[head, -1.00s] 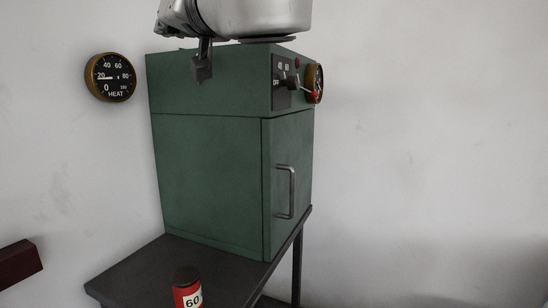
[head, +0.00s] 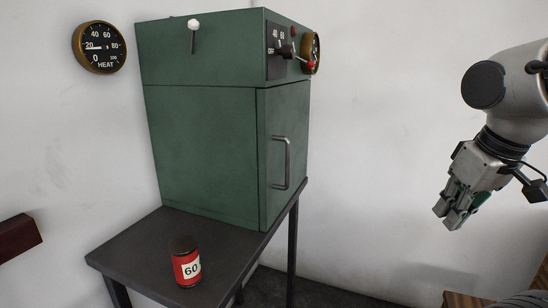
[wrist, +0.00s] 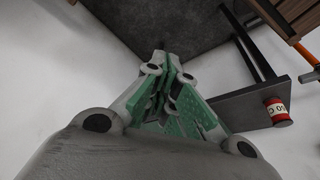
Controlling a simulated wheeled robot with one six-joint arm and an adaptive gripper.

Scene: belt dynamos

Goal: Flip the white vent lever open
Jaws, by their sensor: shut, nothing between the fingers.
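The vent lever is a white knob (head: 193,24) on a thin dark stem, on the left face of the green cabinet (head: 205,150) near its top. The knob is at the upper end and the stem runs straight down from it. My gripper (head: 447,217) hangs in the air at the right, well apart from the cabinet and lever, pointing down and left. It is shut and empty. In the wrist view its green-padded fingers (wrist: 168,62) are together, and the lever does not show there.
The cabinet stands on a dark table (head: 135,250) with a red can marked 60 (head: 186,264) near its front. The cabinet front has a dial switch (head: 284,50), a red-tipped lever (head: 309,65) and a handle (head: 287,162). A HEAT gauge (head: 99,47) hangs on the wall.

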